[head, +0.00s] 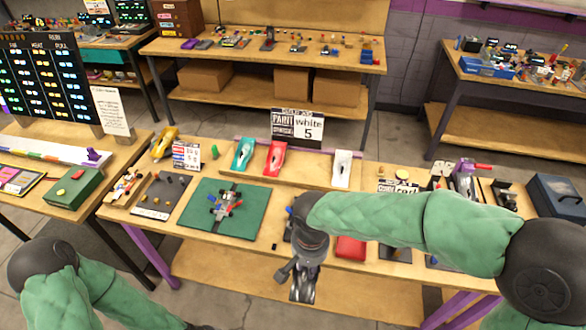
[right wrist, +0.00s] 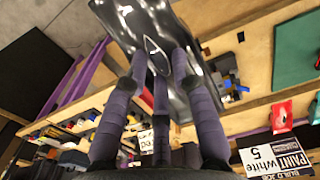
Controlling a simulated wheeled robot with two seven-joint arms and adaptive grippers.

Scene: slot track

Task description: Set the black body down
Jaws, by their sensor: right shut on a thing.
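The black body (head: 303,288) is held by my right gripper (head: 298,268) in front of the table's front edge in the head view. In the right wrist view the glossy black body (right wrist: 150,30) lies between the purple-grey fingers of my right gripper (right wrist: 160,75), which are shut on it. Its far end is cut off by the top of that view. My left arm is at the lower left of the head view, with its gripper out of the picture.
A green mat (head: 190,218) bears a small wheeled chassis (head: 225,206). Teal (head: 243,154), red (head: 275,158) and white (head: 342,168) bodies stand at the back, near a sign reading "PAINT white 5" (head: 297,128). A red block (head: 350,248) lies near the front edge. My right forearm hides part of the table.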

